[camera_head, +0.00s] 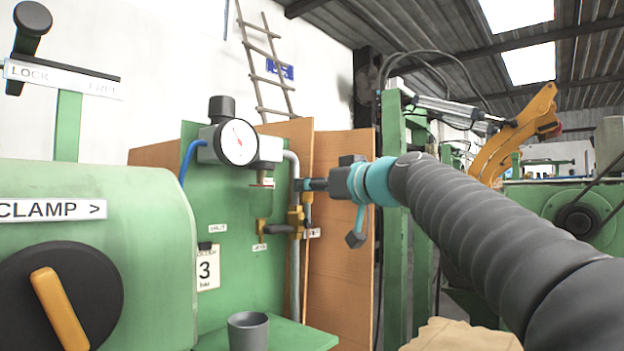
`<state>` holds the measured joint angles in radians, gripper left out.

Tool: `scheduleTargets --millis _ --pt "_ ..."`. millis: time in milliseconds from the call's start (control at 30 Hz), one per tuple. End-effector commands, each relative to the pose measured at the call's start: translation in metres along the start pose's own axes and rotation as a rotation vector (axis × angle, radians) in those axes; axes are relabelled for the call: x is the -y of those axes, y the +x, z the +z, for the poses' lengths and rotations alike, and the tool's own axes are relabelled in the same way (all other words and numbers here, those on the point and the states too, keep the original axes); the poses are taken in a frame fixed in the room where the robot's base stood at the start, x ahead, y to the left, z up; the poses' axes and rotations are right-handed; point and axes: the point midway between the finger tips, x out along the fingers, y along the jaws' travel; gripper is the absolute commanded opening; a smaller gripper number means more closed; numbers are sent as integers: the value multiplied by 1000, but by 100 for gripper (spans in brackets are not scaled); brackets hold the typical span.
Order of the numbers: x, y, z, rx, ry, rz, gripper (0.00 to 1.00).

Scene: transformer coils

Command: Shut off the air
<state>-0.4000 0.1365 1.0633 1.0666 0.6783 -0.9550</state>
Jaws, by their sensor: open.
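A pressure gauge (238,142) with a white dial and a black knob on top of its regulator (222,108) is mounted on a green panel (235,185). A grey vertical pipe (294,270) runs down to the right of it. A brass valve (296,220) sits on this pipe, with a short brass and dark piece (263,228) to its left. My gripper (309,184) is small in view, just above the brass valve and beside the pipe. Its jaws are open and seem empty. I cannot tell whether they touch the pipe.
A green machine with a CLAMP label (52,209) and black knob (62,298) fills the left. A sign reading 3 (207,270) hangs on the panel. A grey cup (248,331) stands on a green shelf (300,336). Brown boards (343,255) stand behind.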

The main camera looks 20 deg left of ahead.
Motion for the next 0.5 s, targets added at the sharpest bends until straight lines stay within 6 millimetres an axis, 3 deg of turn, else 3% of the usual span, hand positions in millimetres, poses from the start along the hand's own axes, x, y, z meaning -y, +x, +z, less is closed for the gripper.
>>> scheduleTargets --millis 433,500 --pt "0 10 0 0 0 0 45" --pt "0 10 0 0 0 0 28"
